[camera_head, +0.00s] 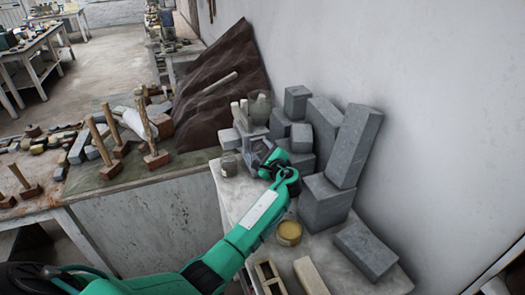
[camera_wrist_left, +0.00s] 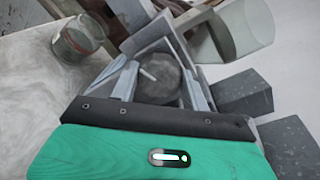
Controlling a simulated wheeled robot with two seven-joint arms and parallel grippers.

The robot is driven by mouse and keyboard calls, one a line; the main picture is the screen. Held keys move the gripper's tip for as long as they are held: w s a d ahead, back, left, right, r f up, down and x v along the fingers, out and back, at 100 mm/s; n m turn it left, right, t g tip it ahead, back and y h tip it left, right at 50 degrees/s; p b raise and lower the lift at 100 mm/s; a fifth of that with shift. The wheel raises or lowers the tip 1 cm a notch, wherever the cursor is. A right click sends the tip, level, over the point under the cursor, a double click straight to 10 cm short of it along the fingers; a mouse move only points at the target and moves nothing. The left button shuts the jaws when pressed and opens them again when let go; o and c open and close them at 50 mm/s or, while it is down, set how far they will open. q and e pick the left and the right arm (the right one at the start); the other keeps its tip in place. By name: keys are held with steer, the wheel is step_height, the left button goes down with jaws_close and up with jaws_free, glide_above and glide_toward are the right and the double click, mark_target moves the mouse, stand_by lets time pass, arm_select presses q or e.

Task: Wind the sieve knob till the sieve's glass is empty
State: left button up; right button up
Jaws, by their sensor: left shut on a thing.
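The sieve (camera_head: 254,141) is a grey device on the pale bench, with a clear glass (camera_head: 260,107) on top. The glass also shows at upper right in the left wrist view (camera_wrist_left: 242,32); how much it holds I cannot tell. The round dark knob (camera_wrist_left: 160,82) with a pale mark faces my left wrist camera. My left gripper (camera_head: 271,161) reaches the front of the sieve and is shut on the knob, one finger on each side of it. In the head view the gripper hides the knob. My right gripper is in neither view.
A small glass jar (camera_head: 229,165) stands left of the sieve. Several grey blocks (camera_head: 325,202) stand close on the right, one leaning. A yellowish tin (camera_head: 289,232) is right of my forearm. Wooden mallets (camera_head: 153,140) stand on the left bench.

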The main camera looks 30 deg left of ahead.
arm_select(q)
steer(key=shift+f, duration=0.1)
steer(key=o, duration=1)
steer(key=shift+d, duration=0.15)
steer(key=shift+b+v, duration=2.9)
steer(key=shift+v, duration=3.95)
